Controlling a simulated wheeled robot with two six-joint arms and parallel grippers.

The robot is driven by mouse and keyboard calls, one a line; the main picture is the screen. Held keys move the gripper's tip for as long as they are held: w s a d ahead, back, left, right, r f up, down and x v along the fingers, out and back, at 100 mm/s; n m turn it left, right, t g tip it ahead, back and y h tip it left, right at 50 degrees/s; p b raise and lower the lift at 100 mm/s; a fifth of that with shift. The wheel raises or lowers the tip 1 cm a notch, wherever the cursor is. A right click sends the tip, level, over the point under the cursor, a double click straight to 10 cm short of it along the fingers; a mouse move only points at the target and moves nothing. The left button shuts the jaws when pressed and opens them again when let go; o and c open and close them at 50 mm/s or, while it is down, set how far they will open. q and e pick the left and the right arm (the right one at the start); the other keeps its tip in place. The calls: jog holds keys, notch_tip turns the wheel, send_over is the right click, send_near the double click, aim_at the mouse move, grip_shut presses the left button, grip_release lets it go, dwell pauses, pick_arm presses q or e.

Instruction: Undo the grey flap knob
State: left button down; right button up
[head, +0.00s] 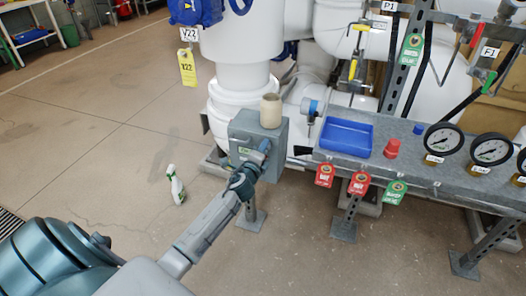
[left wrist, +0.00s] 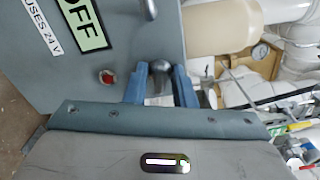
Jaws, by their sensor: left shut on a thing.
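The grey box (head: 244,128) stands in the middle of the head view, and its front face fills the upper left of the left wrist view (left wrist: 60,85). The grey flap knob (left wrist: 160,67) is at the edge of that face. My left gripper (head: 262,152) is at the front of the box. In the left wrist view its two blue fingers (left wrist: 160,82) are shut on the knob, one on each side. In the head view the gripper hides the knob. My right gripper is not in view.
A green OFF label (left wrist: 84,20) and a red round spot (left wrist: 106,77) are on the box face. A beige cup (head: 271,110) stands on the box. A bench with a blue tray (head: 347,137) and gauges is to the right.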

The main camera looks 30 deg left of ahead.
pick_arm(q)
jog(key=shift+f+n, duration=0.1)
jog(key=shift+n, duration=0.6)
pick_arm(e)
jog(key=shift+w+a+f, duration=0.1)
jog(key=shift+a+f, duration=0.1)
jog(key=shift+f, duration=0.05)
pick_arm(q)
jog(key=shift+b, duration=0.3)
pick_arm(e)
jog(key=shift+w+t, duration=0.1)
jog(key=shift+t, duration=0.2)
pick_arm(q)
jog(key=c, duration=1.5)
grip_release()
jog(key=v, duration=1.1)
jog(key=shift+b, duration=0.3)
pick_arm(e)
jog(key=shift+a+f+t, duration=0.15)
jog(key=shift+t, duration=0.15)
